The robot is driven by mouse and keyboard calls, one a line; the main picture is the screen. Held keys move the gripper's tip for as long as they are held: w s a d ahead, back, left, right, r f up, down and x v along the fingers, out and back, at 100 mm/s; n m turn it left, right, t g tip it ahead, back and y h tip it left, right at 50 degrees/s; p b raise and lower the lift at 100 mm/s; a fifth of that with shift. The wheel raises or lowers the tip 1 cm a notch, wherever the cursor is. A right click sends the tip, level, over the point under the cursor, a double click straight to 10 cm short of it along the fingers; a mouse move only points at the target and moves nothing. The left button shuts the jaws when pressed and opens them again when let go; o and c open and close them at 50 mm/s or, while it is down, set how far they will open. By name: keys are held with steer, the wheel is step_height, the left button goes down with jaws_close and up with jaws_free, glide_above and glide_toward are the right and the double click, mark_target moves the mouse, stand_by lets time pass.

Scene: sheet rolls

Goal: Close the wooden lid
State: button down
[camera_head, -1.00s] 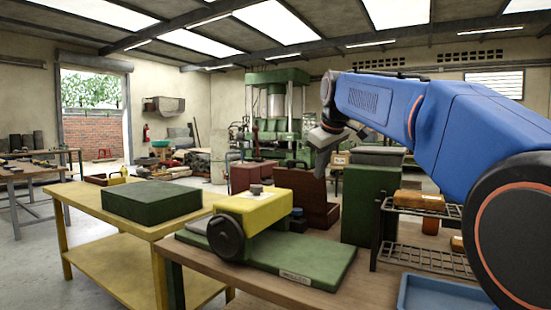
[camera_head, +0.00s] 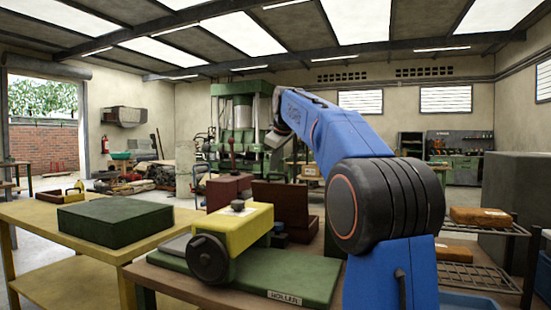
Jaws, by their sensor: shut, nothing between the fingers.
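A brown wooden box with its lid (camera_head: 282,202) raised stands at the back of the bench, in the middle of the head view. The lid stands roughly upright; the lower part of its box is partly hidden behind the yellow roller machine. My gripper (camera_head: 281,137) is small and partly hidden at the far end of my blue arm. It is shut and empty, held in the air above and beyond the lid in the picture, apart from it. My arm covers the area to the right of the lid.
A yellow roller machine (camera_head: 235,228) on a green base (camera_head: 300,272) stands in front of the box. A dark red box (camera_head: 228,189) is left of the lid. A green block (camera_head: 115,220) lies on the yellow table (camera_head: 40,222). A wire rack (camera_head: 470,277) stands right.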

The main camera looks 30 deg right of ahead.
steer(key=w+d+f, duration=0.3)
steer(key=w+d, duration=0.1)
steer(key=w, duration=0.1)
steer(key=shift+f, duration=0.2)
steer(key=shift+w, duration=0.1)
stand_by(0.4)
